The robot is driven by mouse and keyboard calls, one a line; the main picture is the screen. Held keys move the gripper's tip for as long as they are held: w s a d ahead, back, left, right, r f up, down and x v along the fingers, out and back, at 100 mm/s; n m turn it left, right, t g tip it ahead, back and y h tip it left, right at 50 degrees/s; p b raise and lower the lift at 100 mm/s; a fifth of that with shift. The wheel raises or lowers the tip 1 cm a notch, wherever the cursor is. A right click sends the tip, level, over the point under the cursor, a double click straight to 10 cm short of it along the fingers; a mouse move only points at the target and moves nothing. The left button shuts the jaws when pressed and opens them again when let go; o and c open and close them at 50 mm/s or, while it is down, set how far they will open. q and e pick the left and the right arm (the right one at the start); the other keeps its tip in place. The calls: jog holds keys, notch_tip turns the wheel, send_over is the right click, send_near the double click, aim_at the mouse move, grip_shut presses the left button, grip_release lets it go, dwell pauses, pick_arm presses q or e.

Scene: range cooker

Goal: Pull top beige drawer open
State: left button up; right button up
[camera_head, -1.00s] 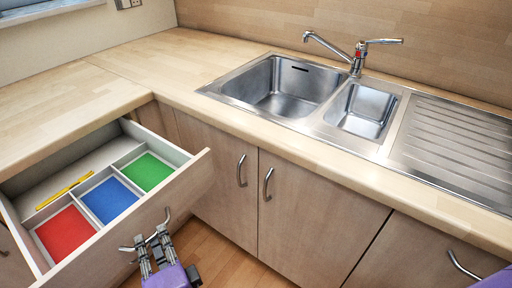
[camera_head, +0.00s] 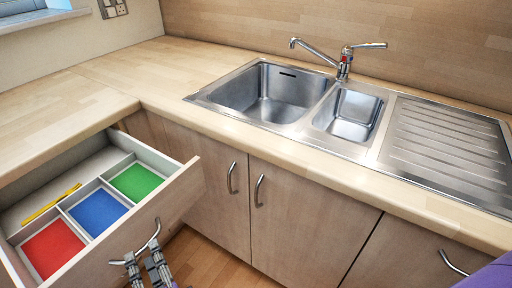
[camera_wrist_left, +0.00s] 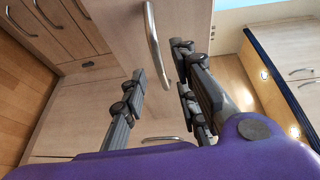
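The top beige drawer (camera_head: 178,198) stands pulled out at the left of the head view, with its inside showing. Its curved metal handle (camera_head: 147,241) is on the front panel and also shows in the left wrist view (camera_wrist_left: 153,42). My left gripper (camera_head: 143,262) is at the handle, below the counter level. In the left wrist view its fingers (camera_wrist_left: 158,80) are apart, with the handle running between them and visible gaps. Whether a finger touches the handle I cannot tell. My right gripper is out of view; only a purple part of my right arm shows at the lower right edge.
The drawer holds red, blue and green compartments and a yellow stick (camera_head: 51,203). Closed cupboard doors (camera_head: 290,215) with handles stand to its right, under the counter (camera_head: 110,80) and steel sink (camera_head: 270,92). A strip of wooden floor (camera_head: 205,262) is free beside the drawer.

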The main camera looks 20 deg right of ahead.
pick_arm(q)
jog(key=v, duration=0.9)
jog(key=shift+s, duration=0.3)
jog(key=shift+d, duration=0.1)
